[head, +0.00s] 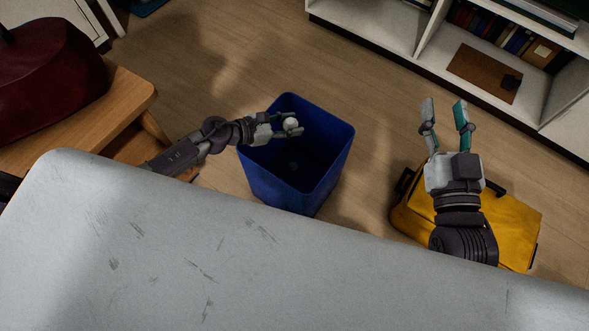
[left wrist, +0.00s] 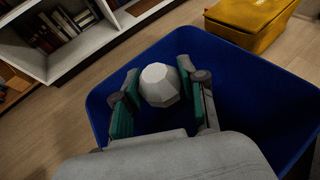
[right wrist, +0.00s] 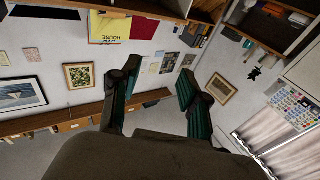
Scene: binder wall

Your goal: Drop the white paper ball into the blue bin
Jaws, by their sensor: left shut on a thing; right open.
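The white paper ball (head: 291,124) is held between the fingers of my left gripper (head: 288,127), which is shut on it. In the left wrist view the ball (left wrist: 159,85) looks faceted and sits between the green finger pads. The blue bin (head: 262,181) stands on the floor, and my left gripper with the ball is over its open top. In the left wrist view the bin's rim (left wrist: 97,100) surrounds the gripper. A small pale spot shows inside the bin; I cannot tell what it is. My right gripper (head: 445,112) is open and empty, right of the bin.
A yellow case (head: 512,226) lies on the floor under my right arm. A white shelf (head: 425,50) with books and a brown board (head: 485,73) stands at the back right. A wooden table (head: 125,100) with a dark red object (head: 50,80) is at left. Floor behind the bin is clear.

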